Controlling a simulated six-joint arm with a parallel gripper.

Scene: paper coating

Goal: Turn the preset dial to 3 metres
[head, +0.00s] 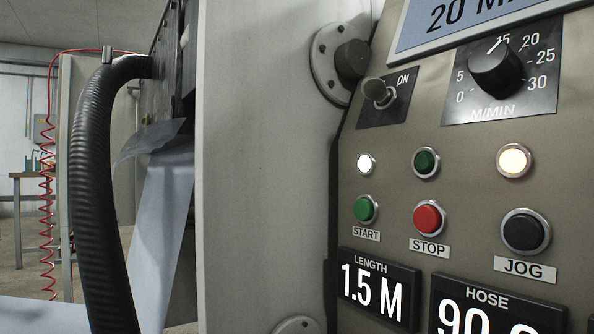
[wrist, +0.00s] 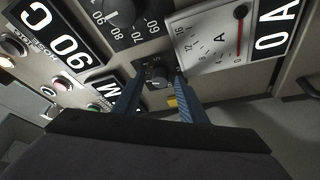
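In the wrist view, a small black dial (wrist: 157,76) on a dark plate lies between the fingertips of my gripper (wrist: 159,75). Its markings are too small to read, so I cannot tell its setting or be sure it is the preset dial. My gripper's two blue fingers stand apart on either side of it, and contact cannot be made out. The length display (head: 372,291) reads 1.5 M in the head view; part of it shows in the wrist view. My gripper is not in the head view.
In the head view, the M/MIN speed dial (head: 495,68) points near 15. Start (head: 364,208), stop (head: 428,219) and jog (head: 524,231) buttons sit below it. The wrist view shows a temperature dial (wrist: 120,10), an ammeter (wrist: 218,45) and a small yellow part (wrist: 172,101) near my fingers.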

